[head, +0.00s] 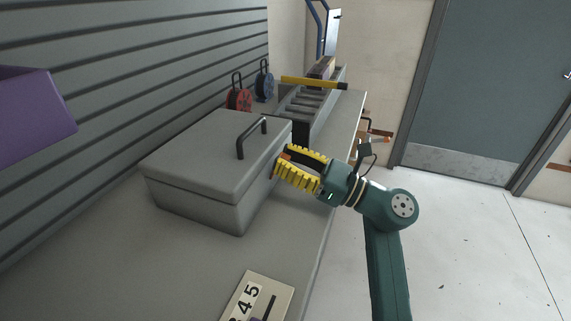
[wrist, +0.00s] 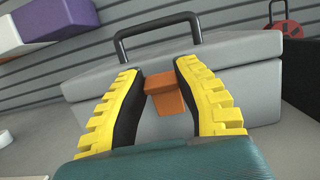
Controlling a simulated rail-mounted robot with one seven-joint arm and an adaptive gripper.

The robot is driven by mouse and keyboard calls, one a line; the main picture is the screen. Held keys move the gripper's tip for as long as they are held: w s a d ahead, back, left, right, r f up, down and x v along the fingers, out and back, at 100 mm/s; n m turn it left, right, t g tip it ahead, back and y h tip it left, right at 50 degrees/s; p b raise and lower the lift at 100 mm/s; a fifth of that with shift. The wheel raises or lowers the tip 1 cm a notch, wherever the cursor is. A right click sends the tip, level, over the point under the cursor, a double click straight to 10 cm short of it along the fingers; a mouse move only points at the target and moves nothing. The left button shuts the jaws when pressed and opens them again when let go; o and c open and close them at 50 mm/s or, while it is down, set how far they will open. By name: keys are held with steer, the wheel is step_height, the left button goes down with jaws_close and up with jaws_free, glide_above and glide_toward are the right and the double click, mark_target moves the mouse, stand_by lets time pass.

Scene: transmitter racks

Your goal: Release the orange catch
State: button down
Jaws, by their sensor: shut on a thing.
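The orange catch (wrist: 166,92) is on the front face of a closed grey box (wrist: 252,60), just below its lid edge. In the head view the grey box (head: 205,160) sits on the bench, and a bit of the orange catch (head: 284,157) shows between my fingers. My gripper (wrist: 163,75), with yellow ribbed fingers and black inner pads, is at the box front around the catch. In the head view my gripper (head: 288,160) reaches the box from the right. The box's black handle (wrist: 157,32) stands up on the lid.
A red reel (head: 238,98) and a blue reel (head: 264,84) stand behind the box, near a grey rack (head: 305,105) with a yellow bar (head: 312,83). A numbered plate (head: 258,298) lies on the near bench. A purple bin (head: 35,115) hangs at left.

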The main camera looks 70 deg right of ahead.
steer(key=c, duration=0.7)
jaws_free()
steer(key=shift+w, duration=0.15)
steer(key=v, duration=1.2)
